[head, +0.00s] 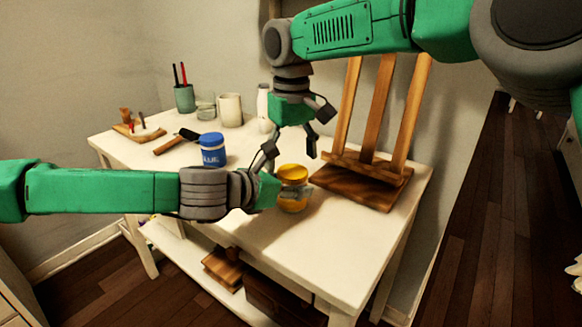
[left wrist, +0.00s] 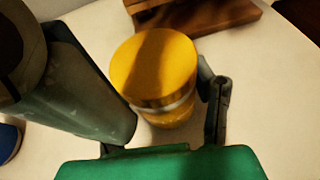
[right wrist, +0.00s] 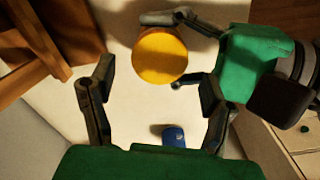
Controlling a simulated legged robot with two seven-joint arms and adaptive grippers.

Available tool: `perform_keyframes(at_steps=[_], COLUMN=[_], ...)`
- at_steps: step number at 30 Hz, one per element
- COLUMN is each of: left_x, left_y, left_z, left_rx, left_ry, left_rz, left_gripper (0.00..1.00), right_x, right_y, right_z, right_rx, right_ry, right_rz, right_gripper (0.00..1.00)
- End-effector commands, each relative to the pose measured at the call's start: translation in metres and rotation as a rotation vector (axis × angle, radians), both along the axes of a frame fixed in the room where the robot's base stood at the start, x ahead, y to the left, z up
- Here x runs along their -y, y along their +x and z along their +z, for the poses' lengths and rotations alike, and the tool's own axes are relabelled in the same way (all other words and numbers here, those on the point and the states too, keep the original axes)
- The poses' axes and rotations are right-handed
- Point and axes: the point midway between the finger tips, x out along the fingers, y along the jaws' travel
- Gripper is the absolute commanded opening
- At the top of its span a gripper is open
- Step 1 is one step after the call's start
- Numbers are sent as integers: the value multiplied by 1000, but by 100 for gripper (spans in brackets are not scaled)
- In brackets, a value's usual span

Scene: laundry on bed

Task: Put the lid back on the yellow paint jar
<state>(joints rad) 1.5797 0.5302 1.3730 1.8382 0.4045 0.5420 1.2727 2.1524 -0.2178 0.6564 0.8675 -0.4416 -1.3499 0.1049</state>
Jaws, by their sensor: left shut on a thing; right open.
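The yellow paint jar (head: 293,196) stands upright near the table's front edge. Its yellow lid (head: 292,172) covers its mouth, with a pale band below it in the left wrist view (left wrist: 155,65); I cannot tell whether it is fully seated. My left gripper (head: 281,189) is shut on the yellow jar from the left, with a finger on either side of it. My right gripper (head: 291,152) is open and empty, pointing down just above the jar. In the right wrist view the lid (right wrist: 160,56) shows beyond its spread fingers.
A blue jar (head: 212,150) stands left of the yellow jar. The wooden easel (head: 365,180) is close on the right. The front right of the white table (head: 335,245) is clear.

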Motion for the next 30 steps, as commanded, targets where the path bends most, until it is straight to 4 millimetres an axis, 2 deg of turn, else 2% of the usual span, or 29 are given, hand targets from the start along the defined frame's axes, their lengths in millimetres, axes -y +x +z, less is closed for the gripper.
perform_keyframes(at_steps=[4,11,12,14,21,30], left_x=[0,0,0,0,0,0], left_y=[0,0,0,0,0,0], left_z=[-1,-1,-1,-1,-1,-1], left_rx=[-2,-1,-1,-1,-1,-1], left_ry=[0,0,0,0,0,0], left_rz=[-1,0,0,0,1,1], left_gripper=[0,0,0,0,0,0], right_x=[0,0,0,1,1,1], right_y=[0,0,0,0,0,-1], right_z=[16,17,17,20,52,49], right_rx=[0,-2,-2,-1,0,-3], right_ry=[-1,-2,-2,-3,-2,-2], right_rz=[0,1,1,0,0,1], right_gripper=[72,72,60,60,60,60])
